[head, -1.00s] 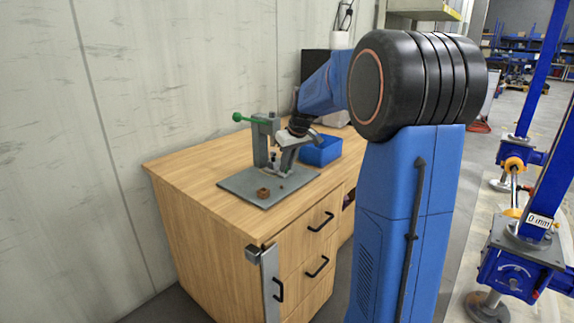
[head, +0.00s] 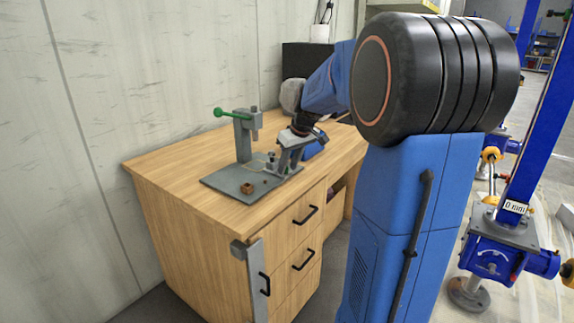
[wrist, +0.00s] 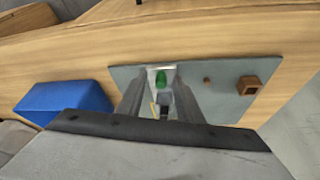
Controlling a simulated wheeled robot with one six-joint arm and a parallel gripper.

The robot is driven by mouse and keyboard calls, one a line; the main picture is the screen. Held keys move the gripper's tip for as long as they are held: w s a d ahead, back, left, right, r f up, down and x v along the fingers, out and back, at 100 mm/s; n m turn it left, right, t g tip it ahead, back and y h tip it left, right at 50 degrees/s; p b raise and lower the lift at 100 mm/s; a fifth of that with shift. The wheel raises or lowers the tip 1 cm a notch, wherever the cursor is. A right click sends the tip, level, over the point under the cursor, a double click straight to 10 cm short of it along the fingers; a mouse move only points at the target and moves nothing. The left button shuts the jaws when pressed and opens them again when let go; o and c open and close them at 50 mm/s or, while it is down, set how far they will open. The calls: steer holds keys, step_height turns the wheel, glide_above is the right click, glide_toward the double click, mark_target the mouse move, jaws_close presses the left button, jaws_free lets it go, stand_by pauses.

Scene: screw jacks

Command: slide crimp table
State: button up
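A flat grey base plate (head: 218,182) lies on the wooden bench and also shows in the wrist view (wrist: 222,106). A grey press column (head: 243,140) with a green handle (head: 235,113) stands at its back. A small grey block (head: 271,158) sits on the plate between column and gripper; I cannot tell if it is the crimp table. My gripper (head: 283,168) points down low over the plate's right part. Its two fingers are apart in the wrist view (wrist: 163,72), with the green knob (wrist: 161,78) and a small dark part showing in the gap. Whether they touch anything is unclear.
The bench (head: 160,165) has bare wood left of the plate. Blue screw jacks (head: 500,255) stand at right.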

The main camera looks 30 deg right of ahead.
steer(key=v, duration=1.7)
steer(key=shift+r, duration=0.15)
steer(key=shift+s, duration=0.1)
steer(key=s+a+f, duration=1)
steer(key=s, duration=0.3)
steer(key=s+a+f+m, duration=0.1)
steer(key=s+a+f, duration=1)
steer(key=s, duration=0.1)
steer(key=shift+s+a, duration=0.35)
